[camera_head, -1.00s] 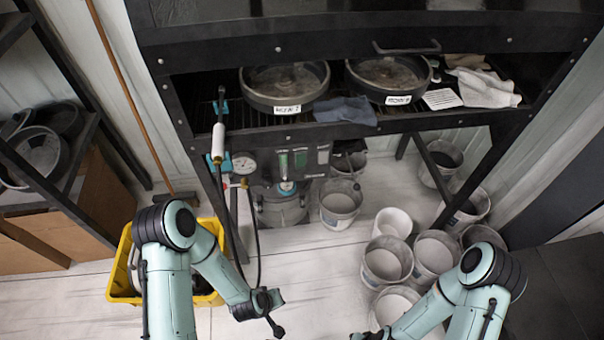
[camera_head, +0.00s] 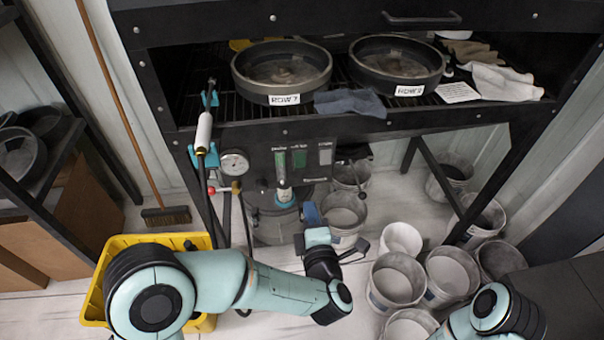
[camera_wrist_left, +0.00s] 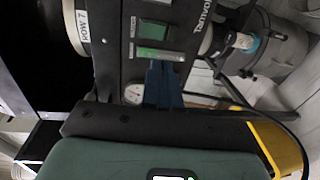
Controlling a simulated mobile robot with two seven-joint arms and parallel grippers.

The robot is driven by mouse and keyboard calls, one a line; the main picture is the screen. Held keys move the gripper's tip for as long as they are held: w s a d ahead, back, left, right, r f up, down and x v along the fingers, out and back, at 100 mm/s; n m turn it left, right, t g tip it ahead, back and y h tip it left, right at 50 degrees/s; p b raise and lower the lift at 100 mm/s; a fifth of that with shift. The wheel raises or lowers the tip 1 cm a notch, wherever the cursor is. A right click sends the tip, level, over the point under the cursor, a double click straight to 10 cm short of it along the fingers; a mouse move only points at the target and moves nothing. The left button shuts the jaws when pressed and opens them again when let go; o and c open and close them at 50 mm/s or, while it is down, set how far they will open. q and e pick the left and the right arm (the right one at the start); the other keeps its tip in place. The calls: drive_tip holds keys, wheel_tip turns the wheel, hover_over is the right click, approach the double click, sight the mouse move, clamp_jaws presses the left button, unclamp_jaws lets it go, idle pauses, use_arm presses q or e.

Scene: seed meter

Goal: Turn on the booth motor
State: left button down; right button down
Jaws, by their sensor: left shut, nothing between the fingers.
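The dark control panel (camera_head: 300,165) hangs under the booth's front edge, with two green-faced modules and a grey one. In the left wrist view, the green modules (camera_wrist_left: 153,53) and a round white gauge (camera_wrist_left: 133,94) show on the panel. The gauge (camera_head: 234,164) is at the panel's left in the head view. My left gripper (camera_head: 311,214) is shut and empty, its blue fingers pointing up below the panel. In the left wrist view, the fingers (camera_wrist_left: 163,84) overlap the panel close to the lower green module; contact cannot be told. My right gripper is out of frame.
Two round pans (camera_head: 282,72) (camera_head: 398,68) sit on the booth grate beside cloths (camera_head: 350,102). A spray wand (camera_head: 203,133) hangs at the left, with a red-knobbed valve (camera_head: 212,190). Several buckets (camera_head: 397,283) crowd the floor at right. A yellow bin (camera_head: 115,246) stands at left.

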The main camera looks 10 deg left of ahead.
sight(300, 166)
use_arm(q)
drive_tip(key=shift+w, duration=0.1)
